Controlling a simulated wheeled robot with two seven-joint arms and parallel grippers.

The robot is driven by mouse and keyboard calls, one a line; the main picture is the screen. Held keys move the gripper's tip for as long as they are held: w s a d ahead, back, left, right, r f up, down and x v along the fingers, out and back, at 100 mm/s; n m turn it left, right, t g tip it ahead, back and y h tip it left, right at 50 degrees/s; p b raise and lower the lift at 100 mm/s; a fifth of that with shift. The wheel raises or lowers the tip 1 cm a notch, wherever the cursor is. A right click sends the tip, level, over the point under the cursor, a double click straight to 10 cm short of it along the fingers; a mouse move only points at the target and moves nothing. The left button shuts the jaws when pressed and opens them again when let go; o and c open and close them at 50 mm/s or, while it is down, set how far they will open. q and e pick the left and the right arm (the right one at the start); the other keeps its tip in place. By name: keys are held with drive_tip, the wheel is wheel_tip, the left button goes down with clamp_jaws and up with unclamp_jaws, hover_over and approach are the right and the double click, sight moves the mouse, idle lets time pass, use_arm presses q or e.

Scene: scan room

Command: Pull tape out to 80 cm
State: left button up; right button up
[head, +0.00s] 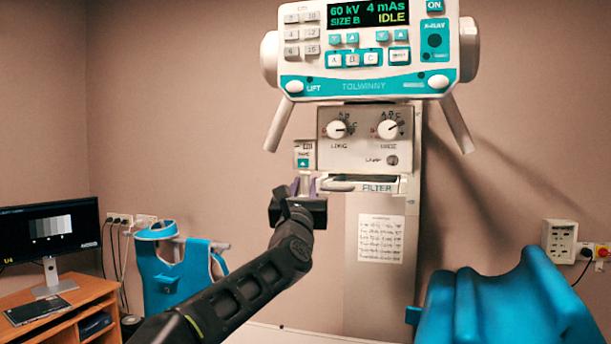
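The X-ray tube head (365,55) hangs at the top centre, with the collimator box (368,140) below it. A small white tape housing (304,154) with a teal arrow mark sits on the collimator's left side. My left gripper (304,186) is raised just below this housing. Its purple-tinted fingers stand slightly apart, with something pale between them. I cannot tell whether this is the tape's end, or whether the fingers touch it. The dark gripper body hides what lies behind. No length of drawn-out tape is visible. My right gripper is not in view.
A blue apron (172,265) hangs at left, beside a desk (60,310) with a monitor (48,235). A blue padded object (505,305) fills the lower right. A pale surface edge lies below.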

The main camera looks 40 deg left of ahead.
use_arm(q)
drive_tip(key=shift+w+a+r, duration=0.1)
drive_tip(key=shift+w+a, duration=0.05)
drive_tip(key=shift+w, duration=0.05)
clamp_jaws()
idle(1.4)
